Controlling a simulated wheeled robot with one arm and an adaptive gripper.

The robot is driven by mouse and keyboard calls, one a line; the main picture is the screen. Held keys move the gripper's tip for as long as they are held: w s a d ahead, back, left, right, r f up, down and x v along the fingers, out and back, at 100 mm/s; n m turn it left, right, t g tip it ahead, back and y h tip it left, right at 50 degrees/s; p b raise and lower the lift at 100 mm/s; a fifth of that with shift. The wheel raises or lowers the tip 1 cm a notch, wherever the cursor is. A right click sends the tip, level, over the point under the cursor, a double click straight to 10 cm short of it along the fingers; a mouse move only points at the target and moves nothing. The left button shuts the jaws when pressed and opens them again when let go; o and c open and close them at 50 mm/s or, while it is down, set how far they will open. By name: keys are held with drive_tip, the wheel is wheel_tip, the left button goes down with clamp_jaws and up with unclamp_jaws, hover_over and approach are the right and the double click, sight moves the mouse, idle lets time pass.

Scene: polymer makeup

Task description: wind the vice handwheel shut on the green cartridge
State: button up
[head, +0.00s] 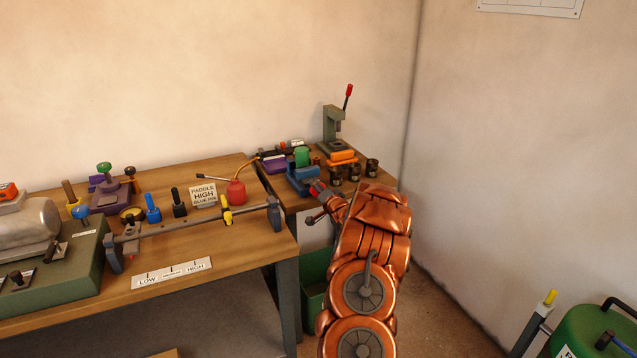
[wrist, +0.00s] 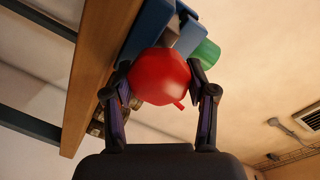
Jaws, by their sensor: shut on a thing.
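The blue vice (head: 302,179) stands near the front edge of the far bench, and the green cartridge (head: 302,156) stands upright at it. In the wrist view the vice (wrist: 151,32) and the cartridge (wrist: 207,54) are partly hidden behind the red handwheel (wrist: 160,76). My gripper (head: 320,189) reaches the front of the vice. In the wrist view its two fingers are shut on the handwheel, one on each side of the rim. I cannot tell whether the vice jaws touch the cartridge.
A green press (head: 333,122) with a red-tipped lever stands behind, with an orange block (head: 343,156) and dark cups (head: 372,167) to the right. A red oil can (head: 236,192) stands on the left bench (head: 240,249). A green bin (head: 314,278) is below.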

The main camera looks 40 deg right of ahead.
drive_tip(key=shift+d+m+p, duration=0.1)
drive_tip(key=shift+m+p, duration=0.4)
drive_tip(key=shift+m, duration=0.1)
drive_tip(key=o, duration=1.2)
drive_tip(key=shift+c, duration=0.2)
drive_tip(key=shift+f, duration=0.1)
drive_tip(key=shift+s, duration=0.1)
drive_tip(key=v, duration=0.8)
